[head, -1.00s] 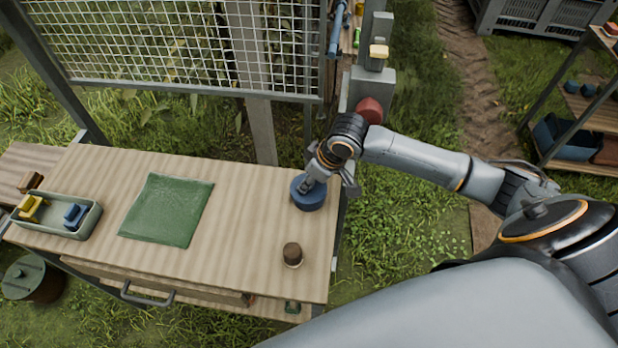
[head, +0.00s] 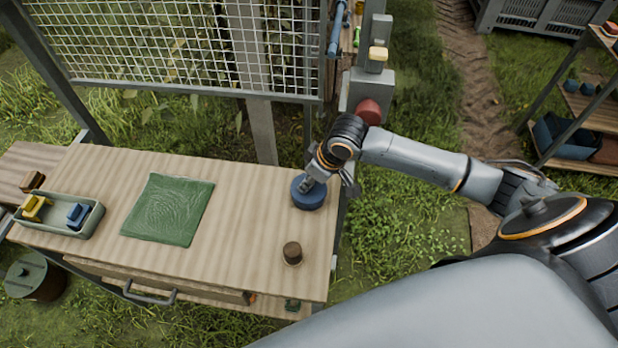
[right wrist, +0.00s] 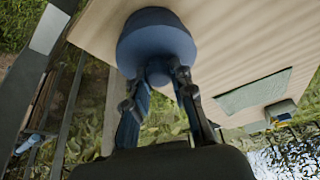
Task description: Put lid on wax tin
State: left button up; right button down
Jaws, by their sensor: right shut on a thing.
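The blue round wax tin (head: 308,203) stands near the right back edge of the wooden table. My right gripper (head: 310,184) is above it, pointing down. In the right wrist view, the fingers (right wrist: 160,82) are shut on the small round knob of a blue lid (right wrist: 156,48). The lid lies over the tin and both look the same blue. The seam between them is not clear, so I cannot tell whether the lid is fully seated. My left gripper is not in view.
The wooden table (head: 245,215) has free room in its middle. A green cloth (head: 168,209) lies to the left, beside a tray (head: 91,225) holding yellow and blue items. A small brown object (head: 292,252) stands near the front right. A wire mesh panel (head: 190,45) rises behind the table.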

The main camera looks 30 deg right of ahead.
aim_at(319, 193)
jog(key=shift+f, duration=0.6)
jog(key=c, duration=1.4)
grip_release()
jog(key=shift+r, duration=0.1)
jog(key=p+v, duration=0.8)
jog(key=p, duration=0.1)
jog(key=shift+r, duration=0.1)
jog(key=p+v, duration=0.2)
jog(key=shift+s+d+r, duration=0.1)
jog(key=shift+s+r, duration=0.1)
jog(key=shift+r, duration=0.1)
jog(key=shift+s+f, duration=0.1)
